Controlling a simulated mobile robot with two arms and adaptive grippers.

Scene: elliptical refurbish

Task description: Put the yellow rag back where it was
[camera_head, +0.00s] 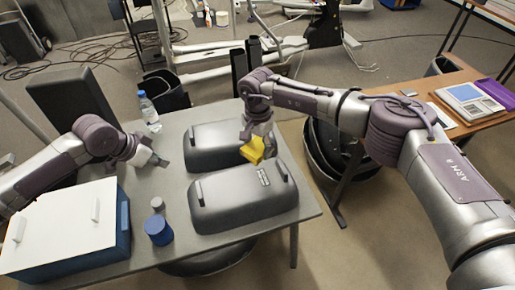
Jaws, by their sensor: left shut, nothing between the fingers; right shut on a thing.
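The yellow rag (253,150) hangs crumpled from my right gripper (259,133). The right gripper is shut on it, above the near grey casing and in front of the far one. I cannot tell whether the rag touches either casing. The near casing (222,203) and the far casing (208,146) are rounded boxes on the grey table (283,224). My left gripper (160,161) is shut and empty over the table's left part, left of the far casing.
A blue box with a white lid (70,228) stands at the table's near left. A water bottle (148,110) is at the back left. A wooden table (425,92) is at right.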

